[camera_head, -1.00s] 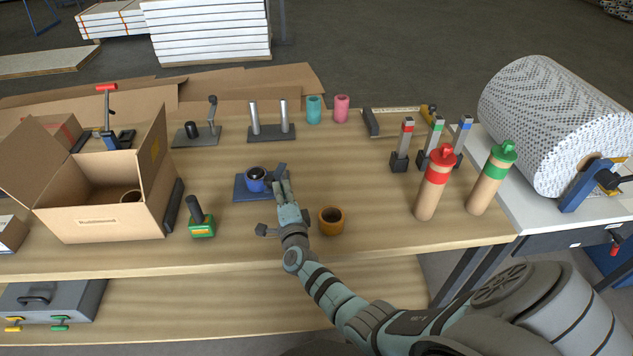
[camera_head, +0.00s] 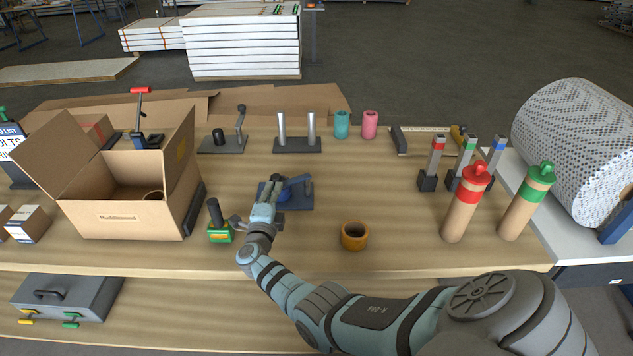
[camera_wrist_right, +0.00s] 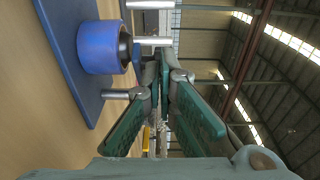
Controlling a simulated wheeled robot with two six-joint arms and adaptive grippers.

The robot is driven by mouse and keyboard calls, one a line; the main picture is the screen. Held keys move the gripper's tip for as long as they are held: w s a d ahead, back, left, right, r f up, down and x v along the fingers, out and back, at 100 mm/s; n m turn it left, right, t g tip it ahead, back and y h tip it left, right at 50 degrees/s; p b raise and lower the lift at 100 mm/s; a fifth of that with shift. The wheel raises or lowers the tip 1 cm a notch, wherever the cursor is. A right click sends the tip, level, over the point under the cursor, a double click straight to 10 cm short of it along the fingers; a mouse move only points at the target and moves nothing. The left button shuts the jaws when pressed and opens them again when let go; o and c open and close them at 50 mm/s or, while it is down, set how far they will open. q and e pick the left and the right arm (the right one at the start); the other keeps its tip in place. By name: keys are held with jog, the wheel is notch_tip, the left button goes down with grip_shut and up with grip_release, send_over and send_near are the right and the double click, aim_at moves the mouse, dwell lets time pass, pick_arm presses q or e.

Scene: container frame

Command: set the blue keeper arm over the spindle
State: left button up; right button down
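The blue base plate (camera_head: 300,204) lies mid-table. On it stands a blue ring (camera_head: 290,192) around a dark spindle, partly hidden by my right gripper; in the wrist view the ring (camera_wrist_right: 98,47) and spindle (camera_wrist_right: 124,47) show more clearly. The blue keeper arm (camera_head: 298,182) reaches left from the plate's back right side, across the ring area in the head view. Whether it touches the spindle top is unclear. My right gripper (camera_head: 273,187) is at the plate's left side, fingers close together, with nothing visibly held. My left gripper is not in view.
A green-and-yellow block with a dark handle (camera_head: 220,233) stands just left of my right gripper. An orange-brown ring (camera_head: 354,236) sits at the front right. An open cardboard box (camera_head: 128,220) is at left, a two-post stand (camera_head: 297,147) behind. Red-topped (camera_head: 463,207) and green-topped (camera_head: 523,207) cylinders stand at right.

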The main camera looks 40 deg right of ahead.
jog(key=shift+w+f+b, duration=0.15)
jog(key=shift+w+b, duration=0.3)
jog(key=shift+w, duration=0.15)
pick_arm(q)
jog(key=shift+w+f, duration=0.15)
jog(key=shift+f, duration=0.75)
pick_arm(e)
jog(key=shift+w+a, duration=0.1)
jog(key=shift+w, duration=0.15)
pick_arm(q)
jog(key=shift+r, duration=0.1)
